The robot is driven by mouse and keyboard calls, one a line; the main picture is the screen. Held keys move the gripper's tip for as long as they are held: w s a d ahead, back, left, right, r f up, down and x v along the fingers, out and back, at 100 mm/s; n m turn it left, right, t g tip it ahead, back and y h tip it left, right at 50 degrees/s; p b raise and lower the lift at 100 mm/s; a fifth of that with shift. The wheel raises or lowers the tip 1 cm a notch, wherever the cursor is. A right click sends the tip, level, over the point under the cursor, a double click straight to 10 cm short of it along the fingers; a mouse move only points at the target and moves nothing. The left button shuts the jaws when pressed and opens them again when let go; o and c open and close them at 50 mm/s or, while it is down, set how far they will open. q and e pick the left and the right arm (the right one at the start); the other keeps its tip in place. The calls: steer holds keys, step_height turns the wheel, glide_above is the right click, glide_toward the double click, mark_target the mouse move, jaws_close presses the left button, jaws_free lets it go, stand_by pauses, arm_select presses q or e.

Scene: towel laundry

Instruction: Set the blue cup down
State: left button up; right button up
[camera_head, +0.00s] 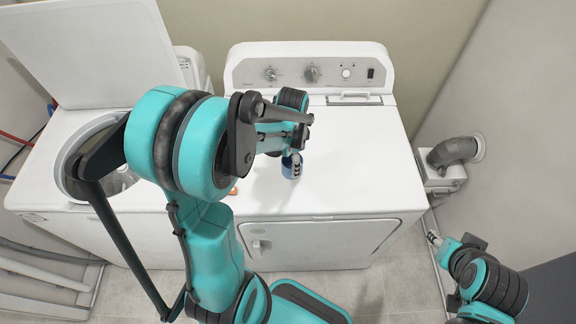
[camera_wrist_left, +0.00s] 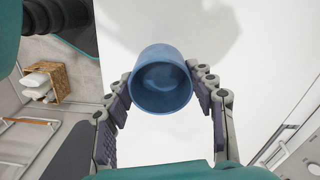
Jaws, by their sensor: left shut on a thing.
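The blue cup (camera_head: 291,172) is at the front of my left gripper (camera_head: 292,160), over the white top of the dryer (camera_head: 350,180). In the left wrist view the cup (camera_wrist_left: 161,82) shows its open mouth, and it looks empty. The two dark padded fingers of the left gripper (camera_wrist_left: 163,92) are shut on its sides. I cannot tell whether the cup's base touches the dryer top. My right gripper (camera_head: 435,240) is low at the right, away from the cup and beside the dryer. Its fingers are too small to read.
A top-loading washer (camera_head: 40,170) with its lid (camera_head: 90,50) raised stands at the left. The dryer's control panel (camera_head: 310,70) rises at the back. A small orange thing (camera_head: 233,190) lies near my left arm. The dryer top's right side is clear. A basket (camera_wrist_left: 45,82) holds pale cloth.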

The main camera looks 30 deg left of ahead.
mark_target(288, 161)
arm_select(q)
steer(key=shift+w+a+f, duration=1.05)
steer(key=shift+w+a, duration=0.05)
steer(key=shift+a, duration=0.15)
step_height(288, 161, down, 4)
steer(key=shift+f+b, duration=0.1)
steer(key=shift+b, duration=0.6)
steer(key=o, duration=1.1)
